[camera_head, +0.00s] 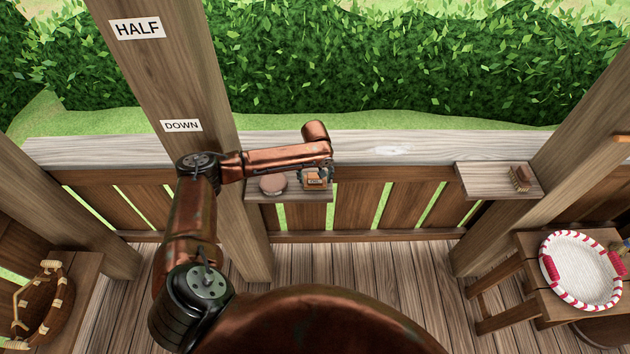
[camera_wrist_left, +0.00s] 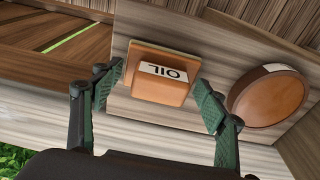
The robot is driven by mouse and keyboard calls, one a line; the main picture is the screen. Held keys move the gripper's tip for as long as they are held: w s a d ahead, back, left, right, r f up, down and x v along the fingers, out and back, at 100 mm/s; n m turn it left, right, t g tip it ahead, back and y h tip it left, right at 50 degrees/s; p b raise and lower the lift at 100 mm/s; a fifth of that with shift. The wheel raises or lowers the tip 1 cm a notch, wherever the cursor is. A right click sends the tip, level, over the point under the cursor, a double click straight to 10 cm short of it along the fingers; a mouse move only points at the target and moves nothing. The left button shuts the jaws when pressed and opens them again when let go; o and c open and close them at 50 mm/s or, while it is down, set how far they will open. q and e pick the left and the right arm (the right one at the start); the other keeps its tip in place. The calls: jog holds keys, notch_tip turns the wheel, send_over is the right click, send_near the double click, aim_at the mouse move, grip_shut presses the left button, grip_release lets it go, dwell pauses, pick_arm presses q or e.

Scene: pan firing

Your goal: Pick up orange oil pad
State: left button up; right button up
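The orange oil pad (camera_head: 314,183) is a small block with a white "OIL" label. It rests on a small wooden shelf (camera_head: 290,195) fixed to the railing. In the left wrist view the pad (camera_wrist_left: 161,85) sits between the two green-padded fingers of my left gripper (camera_wrist_left: 160,90). The fingers are spread on both sides of it, with a gap visible on the right; contact on the left is hard to tell. In the head view my left gripper (camera_head: 314,172) is over the pad and partly hides it. My right gripper is not in view.
A round brown pad (camera_head: 272,184) lies on the same shelf beside the oil pad, and shows close to the right finger in the wrist view (camera_wrist_left: 267,95). A right-hand shelf (camera_head: 490,180) holds a brown brush (camera_head: 520,178). A red-and-white basket (camera_head: 584,268) stands at right, a brown basket (camera_head: 42,300) at left.

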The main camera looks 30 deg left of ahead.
pick_arm(q)
jog(key=shift+c, duration=0.7)
jog(key=c, duration=0.3)
jog(key=shift+c, duration=1.2)
jog(key=shift+w+r+b, duration=0.1)
jog(key=shift+r+b, duration=0.3)
jog(key=shift+r, duration=0.25)
jog(key=s+r+b, duration=0.3)
jog(key=s+r, duration=0.8)
jog(key=s, duration=0.3)
jog(key=shift+d+r+b, duration=0.2)
jog(key=shift+r+b, duration=0.15)
jog(key=shift+r, duration=0.05)
pick_arm(e)
notch_tip(320, 180, down, 4)
jog(key=shift+w+d+f, duration=0.1)
jog(key=shift+d+f, duration=0.05)
jog(key=shift+f, duration=0.1)
